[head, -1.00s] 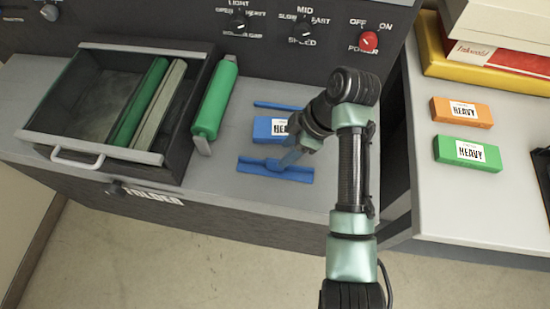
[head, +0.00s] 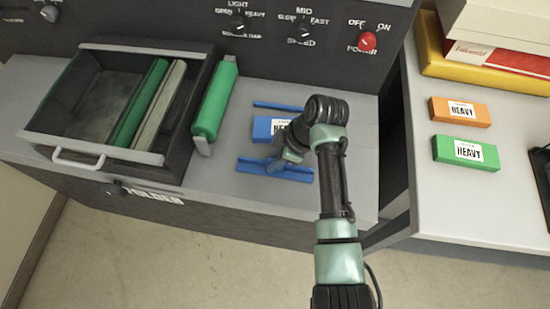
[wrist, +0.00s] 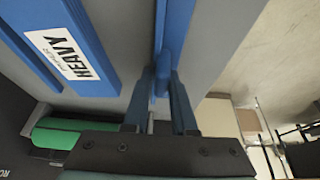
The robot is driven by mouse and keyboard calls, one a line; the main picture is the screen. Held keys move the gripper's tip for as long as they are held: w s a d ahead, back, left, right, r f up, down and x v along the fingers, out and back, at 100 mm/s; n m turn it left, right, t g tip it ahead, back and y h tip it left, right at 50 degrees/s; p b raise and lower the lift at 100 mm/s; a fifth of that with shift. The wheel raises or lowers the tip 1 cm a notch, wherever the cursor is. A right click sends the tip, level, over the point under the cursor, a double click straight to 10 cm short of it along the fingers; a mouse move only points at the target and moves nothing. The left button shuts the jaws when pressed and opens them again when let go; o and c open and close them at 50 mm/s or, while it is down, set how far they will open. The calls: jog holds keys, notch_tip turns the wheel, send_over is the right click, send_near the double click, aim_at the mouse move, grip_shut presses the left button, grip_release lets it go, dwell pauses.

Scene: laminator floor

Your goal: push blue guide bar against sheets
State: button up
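The blue guide bar (head: 287,173) lies on the grey feed surface, nearer the front edge than the blue pack labelled HEAVY (head: 262,128). A gap of grey surface shows between bar and pack. In the wrist view the guide bar (wrist: 178,22) runs up to the top, and the pack (wrist: 65,42) is at left. My gripper (head: 276,163) is down at the bar. In the wrist view the fingers of my gripper (wrist: 160,80) stand either side of the bar's raised blue part. I cannot tell if they press on it. The wrist hides part of the pack.
A thin blue strip (head: 277,105) lies behind the pack. A green roller (head: 214,100) stands left of it, beside an open tray (head: 98,148). A side table (head: 480,215) at right holds orange (head: 460,112) and green (head: 466,152) HEAVY packs.

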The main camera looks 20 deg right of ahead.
grip_shut()
jog(key=shift+s, duration=0.1)
jog(key=shift+a+f, duration=0.1)
jog(key=shift+a, duration=0.05)
dwell(0.8)
jog(key=shift+w+d+b, duration=0.3)
jog(key=shift+b, duration=0.05)
jog(key=w+d, duration=0.1)
jog(key=w, duration=0.1)
jog(key=w+d+b, duration=0.1)
jog(key=w, duration=0.1)
jog(key=shift+d+f, duration=0.1)
jog(key=shift+d, duration=0.2)
jog(key=shift+s+a, duration=0.1)
jog(key=shift+s, duration=0.1)
jog(key=shift+o, duration=1.5)
grip_release()
jog(key=shift+s+a, duration=0.1)
jog(key=shift+s, duration=0.05)
jog(key=shift+o, duration=1.1)
jog(key=shift+r, duration=0.2)
jog(key=shift+o, duration=0.7)
